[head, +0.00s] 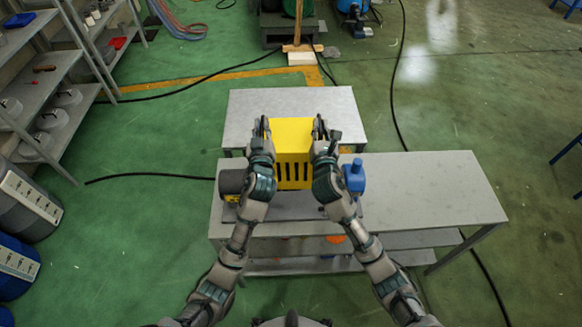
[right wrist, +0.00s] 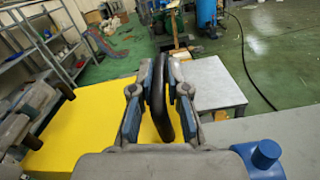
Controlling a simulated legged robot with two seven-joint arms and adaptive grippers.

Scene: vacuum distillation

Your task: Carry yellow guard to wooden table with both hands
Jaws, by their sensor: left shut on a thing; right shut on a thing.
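The yellow guard (head: 294,152) is a box-like cover with dark slots in its near side. It is held between my two grippers above the grey tables. My left gripper (head: 265,128) is shut on the guard at its left side. My right gripper (head: 320,128) is shut on it at its right side. In the right wrist view my right gripper (right wrist: 162,85) is closed around a black handle (right wrist: 159,100) beside the yellow surface (right wrist: 85,120). No table in view is clearly wooden; both near ones look grey.
A long grey table (head: 430,190) carries a motor-like unit with a dark cylinder (head: 231,181) and a blue part (head: 354,176). A smaller bare grey table (head: 345,105) stands just beyond. Shelves (head: 60,75) stand at left. Cables cross the green floor.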

